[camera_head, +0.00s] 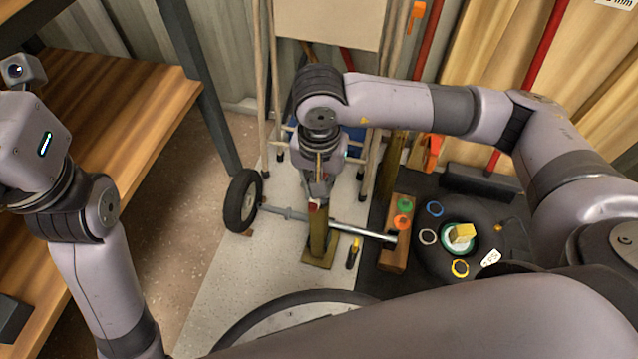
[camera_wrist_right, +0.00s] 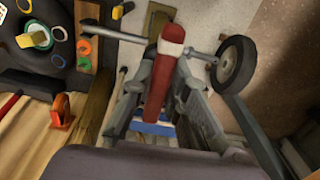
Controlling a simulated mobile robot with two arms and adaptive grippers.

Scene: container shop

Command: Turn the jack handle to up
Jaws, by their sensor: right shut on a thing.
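The jack handle (camera_wrist_right: 158,85), a red bar with a white band near its end, is between the fingers of my right gripper (camera_wrist_right: 165,80) in the right wrist view. That gripper is shut on it. In the head view my right gripper (camera_head: 318,193) points down over the jack, and only a small red tip of the handle (camera_head: 314,205) shows. The jack (camera_head: 318,240) is an olive-brown upright post on a flat base, under the metal axle. The handle's far part is hidden by the gripper. My left arm is at the left; its fingers are out of frame.
The axle (camera_head: 350,229) runs from a black wheel (camera_head: 242,200) to a wooden block (camera_head: 396,262) with green and orange rings. A screwdriver (camera_head: 353,253) lies beside the jack. Wooden shelves (camera_head: 120,105) stand left.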

